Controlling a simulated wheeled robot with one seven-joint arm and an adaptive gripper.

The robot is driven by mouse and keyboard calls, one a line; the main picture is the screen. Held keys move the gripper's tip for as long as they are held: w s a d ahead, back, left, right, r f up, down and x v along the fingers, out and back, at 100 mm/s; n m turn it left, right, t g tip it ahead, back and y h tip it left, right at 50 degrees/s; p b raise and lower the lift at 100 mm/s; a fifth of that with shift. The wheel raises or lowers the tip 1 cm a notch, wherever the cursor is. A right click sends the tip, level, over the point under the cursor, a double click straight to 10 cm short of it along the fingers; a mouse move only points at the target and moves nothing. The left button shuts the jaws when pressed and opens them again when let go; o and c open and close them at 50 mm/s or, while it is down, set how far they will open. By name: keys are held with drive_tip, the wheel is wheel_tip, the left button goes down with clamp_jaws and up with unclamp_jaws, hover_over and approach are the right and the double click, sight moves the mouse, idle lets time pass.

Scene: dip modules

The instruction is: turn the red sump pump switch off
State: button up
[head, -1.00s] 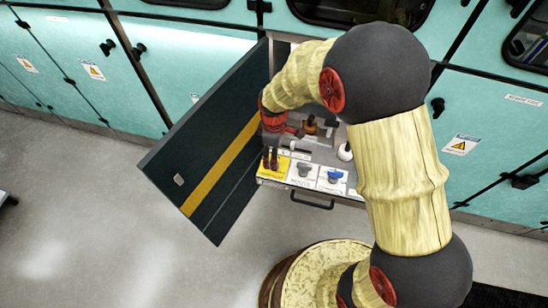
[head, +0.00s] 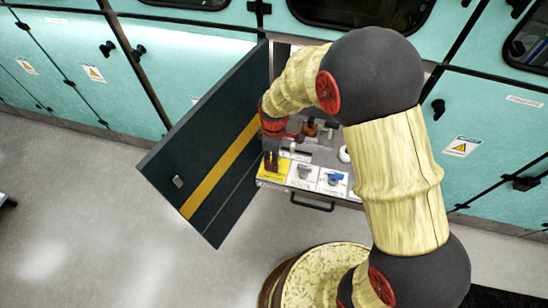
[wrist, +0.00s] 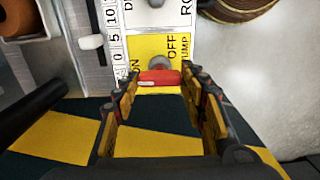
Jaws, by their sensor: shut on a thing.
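The red sump pump switch (wrist: 160,77) shows in the wrist view on a yellow label plate (wrist: 150,48) marked ON, OFF and PUMP. Its red handle lies crosswise in that picture, with ON to its upper left and OFF above it. My gripper (wrist: 159,84) has one finger at each end of the handle and is shut on it. In the head view my gripper (head: 270,163) points down over the yellow plate (head: 273,178) at the panel's front left corner. There it hides most of the switch.
An open dark door (head: 205,150) with a yellow stripe stands close on the left of my gripper. A grey switch (head: 304,172) and a blue switch (head: 333,179) sit to the right on white plates. A black handle (head: 312,203) is below the panel's front edge.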

drive_tip(key=c, duration=0.4)
drive_tip(key=shift+o, duration=0.2)
drive_tip(key=shift+m+p, duration=0.3)
drive_tip(key=m+p, duration=0.2)
drive_tip(key=m, duration=0.1)
drive_tip(key=shift+r+m+p, duration=0.1)
drive_tip(key=shift+m+p, duration=0.2)
drive_tip(key=m+p, duration=0.2)
drive_tip(key=m, duration=0.2)
drive_tip(key=m+p, duration=0.2)
drive_tip(key=m, duration=0.3)
drive_tip(key=shift+m+p, duration=0.3)
drive_tip(key=shift+m, duration=0.1)
drive_tip(key=shift+m+p, duration=0.6)
drive_tip(key=shift+m, duration=1.3)
drive_tip(key=o, duration=1.2)
